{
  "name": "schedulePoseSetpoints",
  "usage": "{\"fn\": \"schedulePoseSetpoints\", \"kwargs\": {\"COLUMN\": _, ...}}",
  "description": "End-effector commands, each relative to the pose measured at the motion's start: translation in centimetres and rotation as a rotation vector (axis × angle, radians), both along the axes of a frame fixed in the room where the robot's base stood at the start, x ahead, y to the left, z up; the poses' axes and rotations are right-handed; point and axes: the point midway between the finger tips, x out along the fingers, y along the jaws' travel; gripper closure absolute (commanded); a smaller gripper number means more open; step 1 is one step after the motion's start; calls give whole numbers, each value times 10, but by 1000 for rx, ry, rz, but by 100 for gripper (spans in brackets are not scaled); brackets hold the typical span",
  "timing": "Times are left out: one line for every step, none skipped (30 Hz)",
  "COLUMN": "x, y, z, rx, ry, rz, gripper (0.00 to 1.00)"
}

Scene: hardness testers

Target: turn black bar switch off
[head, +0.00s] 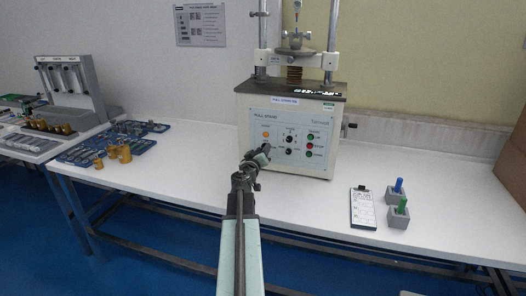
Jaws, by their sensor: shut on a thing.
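The pull-stand tester (290,115) stands on the white bench, with its control panel (309,123) facing me. The panel carries an orange lamp (265,134) at upper left, black knobs (290,138) in the middle, and green and red buttons (310,145) at right. My gripper (264,150) is at the lower left of the panel, just below the orange lamp. Its jaws are shut on the black bar switch, which they mostly hide. I cannot tell the switch's angle.
A clipboard (363,208) and grey blocks with a blue handle (396,190) and a green handle (402,206) lie at right. Blue trays (85,152) with brass weights (123,153) and a grey instrument (72,88) are at left. The bench front is clear.

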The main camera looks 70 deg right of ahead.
Motion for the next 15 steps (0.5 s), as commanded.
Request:
{"fn": "schedulePoseSetpoints", "kwargs": {"x": 1, "y": 1, "z": -1, "rx": -2, "ry": 42, "rz": 1, "gripper": 100}}
{"fn": "schedulePoseSetpoints", "kwargs": {"x": 1, "y": 1, "z": -1, "rx": -3, "ry": 70, "rz": 1, "gripper": 100}}
{"fn": "schedulePoseSetpoints", "kwargs": {"x": 1, "y": 1, "z": -1, "rx": -5, "ry": 108, "rz": 1, "gripper": 100}}
{"fn": "schedulePoseSetpoints", "kwargs": {"x": 1, "y": 1, "z": -1, "rx": -7, "ry": 137, "rz": 1, "gripper": 100}}
{"fn": "schedulePoseSetpoints", "kwargs": {"x": 1, "y": 1, "z": -1, "rx": -9, "ry": 165, "rz": 1, "gripper": 100}}
{"fn": "schedulePoseSetpoints", "kwargs": {"x": 1, "y": 1, "z": -1, "rx": -11, "ry": 203, "rz": 1, "gripper": 100}}
{"fn": "schedulePoseSetpoints", "kwargs": {"x": 1, "y": 1, "z": -1, "rx": -12, "ry": 232, "rz": 1, "gripper": 100}}
{"fn": "schedulePoseSetpoints", "kwargs": {"x": 1, "y": 1, "z": -1, "rx": -14, "ry": 260, "rz": 1, "gripper": 100}}
{"fn": "schedulePoseSetpoints", "kwargs": {"x": 2, "y": 1, "z": -2, "rx": -15, "ry": 298, "rz": 2, "gripper": 100}}
{"fn": "schedulePoseSetpoints", "kwargs": {"x": 2, "y": 1, "z": -2, "rx": -18, "ry": 326, "rz": 1, "gripper": 100}}
{"fn": "schedulePoseSetpoints", "kwargs": {"x": 2, "y": 1, "z": -2, "rx": -19, "ry": 355, "rz": 2, "gripper": 100}}
{"fn": "schedulePoseSetpoints", "kwargs": {"x": 2, "y": 1, "z": -2, "rx": -21, "ry": 392, "rz": 2, "gripper": 100}}
{"fn": "schedulePoseSetpoints", "kwargs": {"x": 2, "y": 1, "z": -2, "rx": -22, "ry": 420, "rz": 2, "gripper": 100}}
{"fn": "schedulePoseSetpoints", "kwargs": {"x": 2, "y": 1, "z": -2, "rx": -24, "ry": 449, "rz": 2, "gripper": 100}}
{"fn": "schedulePoseSetpoints", "kwargs": {"x": 2, "y": 1, "z": -2, "rx": -27, "ry": 486, "rz": 3, "gripper": 100}}
